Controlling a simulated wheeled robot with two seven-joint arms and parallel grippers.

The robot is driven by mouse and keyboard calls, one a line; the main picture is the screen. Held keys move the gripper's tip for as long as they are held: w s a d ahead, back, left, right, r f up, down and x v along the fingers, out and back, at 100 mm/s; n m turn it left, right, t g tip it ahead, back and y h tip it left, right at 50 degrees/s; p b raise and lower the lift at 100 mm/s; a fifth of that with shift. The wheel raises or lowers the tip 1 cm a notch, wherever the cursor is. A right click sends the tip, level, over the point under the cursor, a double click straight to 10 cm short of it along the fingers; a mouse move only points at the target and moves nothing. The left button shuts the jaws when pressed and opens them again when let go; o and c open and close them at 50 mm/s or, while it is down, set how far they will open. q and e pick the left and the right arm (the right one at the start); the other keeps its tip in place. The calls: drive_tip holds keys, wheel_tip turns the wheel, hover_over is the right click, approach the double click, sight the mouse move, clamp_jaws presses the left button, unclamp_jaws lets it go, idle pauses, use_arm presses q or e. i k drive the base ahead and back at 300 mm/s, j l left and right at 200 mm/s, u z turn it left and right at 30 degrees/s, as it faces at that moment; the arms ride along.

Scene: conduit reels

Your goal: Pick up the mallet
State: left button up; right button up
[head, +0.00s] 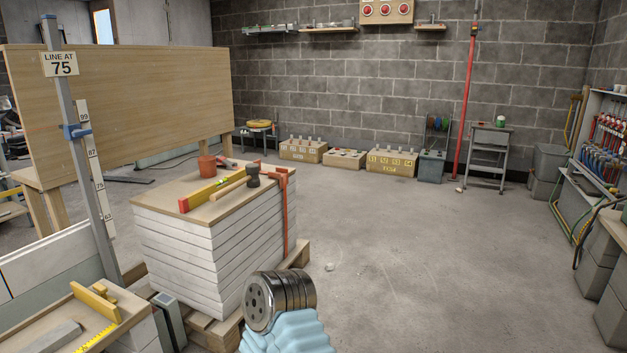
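The mallet has a dark head (253,180) and a pale wooden handle (229,188). It lies on the wooden board (165,196) that tops a stack of white slabs (190,255), left of the middle in the head view. The handle points to the front left, and the head is near the board's right side. Neither of my grippers can be made out. A ribbed metal cylinder with a light blue sleeve, probably part of my own arm, rises at the bottom middle, in front of the stack.
A yellow and red level (205,194), a reddish pot (207,166) and a red clamp (284,205) crowd the mallet. A post with a "LINE AT 75" sign (61,64) stands to the left. The floor right of the stack is mostly clear.

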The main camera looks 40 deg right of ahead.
sight(252, 179)
drive_tip(key=z, duration=1.1)
drive_tip(key=u, duration=2.1)
drive_tip(key=z, duration=2.1)
drive_tip(key=i+l+u, duration=0.25)
drive_tip(key=i, duration=0.25)
drive_tip(key=i+l+u, duration=0.3)
drive_tip(key=i+l, duration=0.15)
